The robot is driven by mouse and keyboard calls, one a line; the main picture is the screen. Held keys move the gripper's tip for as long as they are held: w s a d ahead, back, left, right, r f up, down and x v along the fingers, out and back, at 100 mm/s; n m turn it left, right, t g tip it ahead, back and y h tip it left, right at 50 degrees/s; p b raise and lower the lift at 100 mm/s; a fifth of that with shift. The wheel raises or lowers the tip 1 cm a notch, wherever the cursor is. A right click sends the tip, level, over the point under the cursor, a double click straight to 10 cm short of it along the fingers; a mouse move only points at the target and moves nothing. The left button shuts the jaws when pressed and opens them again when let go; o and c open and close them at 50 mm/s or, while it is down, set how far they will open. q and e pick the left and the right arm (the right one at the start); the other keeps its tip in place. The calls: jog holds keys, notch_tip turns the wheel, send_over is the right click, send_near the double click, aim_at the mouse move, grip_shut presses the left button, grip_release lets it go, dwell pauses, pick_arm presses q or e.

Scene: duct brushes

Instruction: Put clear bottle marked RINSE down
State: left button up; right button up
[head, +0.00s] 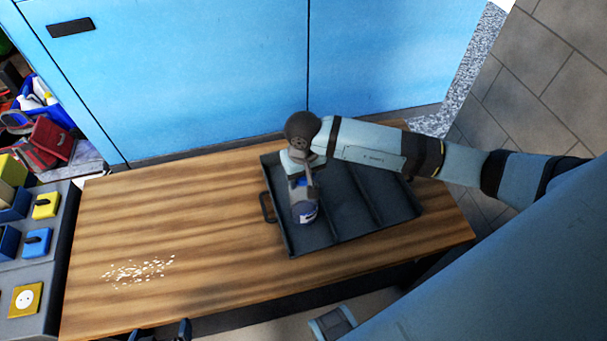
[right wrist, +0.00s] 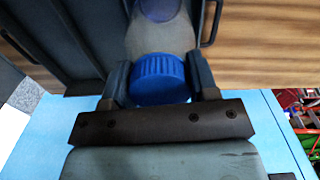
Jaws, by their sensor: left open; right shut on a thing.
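The clear bottle (head: 305,213) has a blue cap and a blue label patch; I cannot read its marking. It is in or just over the left compartment of the dark divided tray (head: 288,238). My right gripper (head: 303,182) reaches down from above and is shut on the bottle at its cap. The right wrist view shows the blue cap (right wrist: 160,78) between the two fingers, with the clear body beyond. I cannot tell whether the bottle's base touches the tray floor. My left gripper (head: 162,331) is open and empty at the bottom edge of the head view.
The tray stands on a wooden bench (head: 190,215), its other compartments looking empty. White bits (head: 138,271) are scattered on the left of the bench. Blue cabinets (head: 200,80) stand behind. A grey panel with coloured switches and a socket (head: 26,300) is at the left.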

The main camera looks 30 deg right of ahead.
jog(key=shift+f, duration=0.15)
jog(key=o, duration=1.3)
jog(key=shift+c, duration=0.2)
jog(key=shift+r, duration=0.35)
notch_tip(320, 180, up, 10)
jog(key=shift+r, duration=0.25)
jog(key=shift+r+b, duration=0.3)
jog(key=shift+r, duration=0.3)
